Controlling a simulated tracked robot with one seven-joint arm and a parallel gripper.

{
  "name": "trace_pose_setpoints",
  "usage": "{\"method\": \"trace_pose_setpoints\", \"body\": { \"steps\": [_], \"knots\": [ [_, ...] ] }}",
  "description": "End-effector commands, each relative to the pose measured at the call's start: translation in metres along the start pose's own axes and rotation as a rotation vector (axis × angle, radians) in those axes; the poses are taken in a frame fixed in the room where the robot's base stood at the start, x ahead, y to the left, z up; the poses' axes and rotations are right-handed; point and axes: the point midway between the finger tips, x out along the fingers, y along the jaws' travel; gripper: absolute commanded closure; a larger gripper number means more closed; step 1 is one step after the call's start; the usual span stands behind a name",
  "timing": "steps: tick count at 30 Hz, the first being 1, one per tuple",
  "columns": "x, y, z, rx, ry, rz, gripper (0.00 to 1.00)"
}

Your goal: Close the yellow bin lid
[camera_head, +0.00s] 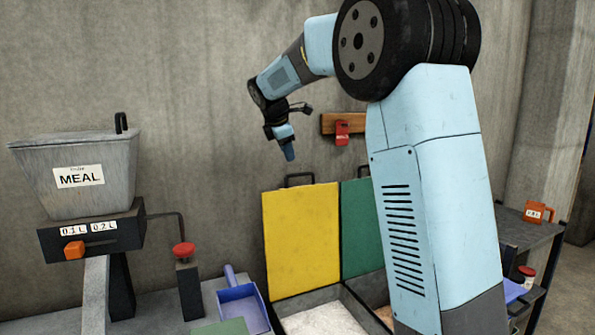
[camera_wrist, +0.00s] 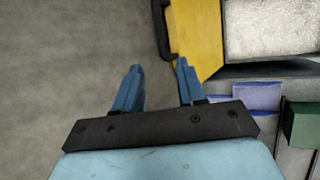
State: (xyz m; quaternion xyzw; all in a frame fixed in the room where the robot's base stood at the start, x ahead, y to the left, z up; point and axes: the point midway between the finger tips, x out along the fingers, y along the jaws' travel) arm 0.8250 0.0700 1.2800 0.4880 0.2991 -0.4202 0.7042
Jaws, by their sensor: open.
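The yellow bin lid (camera_head: 301,240) stands open, upright against the concrete wall, with a dark handle (camera_head: 300,178) on its top edge. Its bin (camera_head: 325,300) below is open and holds white grain. In the wrist view the yellow lid (camera_wrist: 198,35) lies just beyond my fingertips, with the dark handle (camera_wrist: 162,28) along its edge. My gripper (camera_head: 289,155) is in the air above the lid's top edge, pointing down. In the wrist view my gripper (camera_wrist: 160,72) is open, with nothing between its two blue fingers.
A green lid (camera_head: 360,228) stands upright beside the yellow one, partly hidden by my arm. A blue scoop (camera_head: 243,305) lies left of the bin. A grey MEAL hopper (camera_head: 85,180) stands at the left. A red item (camera_head: 342,132) hangs on a wooden wall rail.

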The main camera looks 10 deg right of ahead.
Motion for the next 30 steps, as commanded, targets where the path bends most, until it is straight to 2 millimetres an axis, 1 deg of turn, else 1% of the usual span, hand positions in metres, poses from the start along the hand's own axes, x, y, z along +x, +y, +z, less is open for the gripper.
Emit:
{"method": "trace_pose_setpoints", "body": {
  "steps": [1,9,15,21,30],
  "knots": [
    [0.010,0.000,0.000,0.001,-0.001,-0.002,0.60],
    [0.058,-0.001,0.001,0.001,-0.002,-0.003,0.60],
    [0.083,0.000,0.001,0.002,-0.001,-0.001,0.60],
    [0.093,0.000,0.002,0.003,-0.001,0.001,0.60],
    [0.095,0.000,0.002,0.003,-0.001,0.001,0.61]
  ]
}}
